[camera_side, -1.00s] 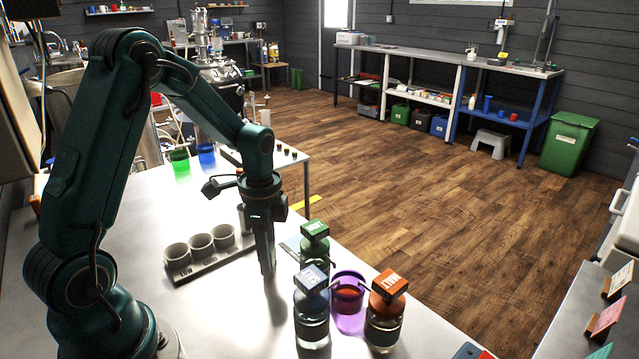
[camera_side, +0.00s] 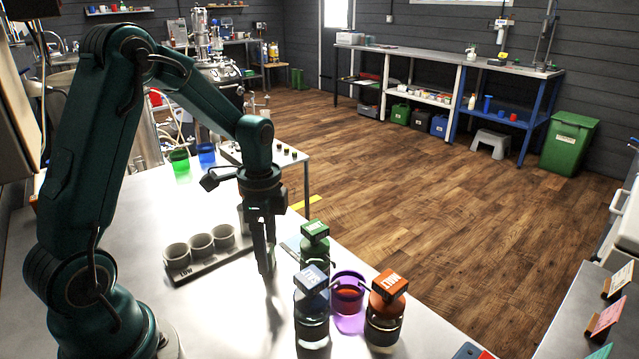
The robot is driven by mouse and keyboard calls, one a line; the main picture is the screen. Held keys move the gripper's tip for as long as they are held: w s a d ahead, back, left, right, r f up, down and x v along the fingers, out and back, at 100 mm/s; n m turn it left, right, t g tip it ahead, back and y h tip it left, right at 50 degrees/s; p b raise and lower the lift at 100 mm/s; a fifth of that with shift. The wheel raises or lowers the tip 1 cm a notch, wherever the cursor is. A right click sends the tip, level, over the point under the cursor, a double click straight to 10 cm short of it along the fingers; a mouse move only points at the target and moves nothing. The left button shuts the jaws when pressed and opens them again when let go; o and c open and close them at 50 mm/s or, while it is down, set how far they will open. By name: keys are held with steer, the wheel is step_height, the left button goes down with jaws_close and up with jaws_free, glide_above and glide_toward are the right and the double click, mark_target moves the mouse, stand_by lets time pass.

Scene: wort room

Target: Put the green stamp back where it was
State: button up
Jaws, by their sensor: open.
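I cannot make out a green stamp for certain. A bottle with a green block-shaped top (camera_side: 314,232) stands on the white table (camera_side: 225,318), right of my gripper. My gripper (camera_side: 267,262) points down over the table, between the grey cup rack and the bottles. Its two fingers look slightly apart, and I see nothing between them. It partly hides the table behind it, including the right end of the rack.
A rack (camera_side: 204,262) marked LOW holds grey cups. Blue-topped (camera_side: 312,305) and orange-topped (camera_side: 386,305) bottles flank a purple cup (camera_side: 348,295). Green (camera_side: 180,161) and blue (camera_side: 206,155) cups stand farther back. The table's front left is clear.

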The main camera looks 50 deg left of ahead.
step_height(320, 180, up, 10)
steer(key=r, duration=0.1)
steer(key=s+d+r+n+t, duration=0.1)
steer(key=s+d+n+t, duration=0.4)
steer(key=s+d+n, duration=0.4)
steer(key=shift+s+d+r+t, duration=0.3)
steer(key=shift+s+d, duration=0.2)
steer(key=shift+s, duration=0.25)
stand_by(0.7)
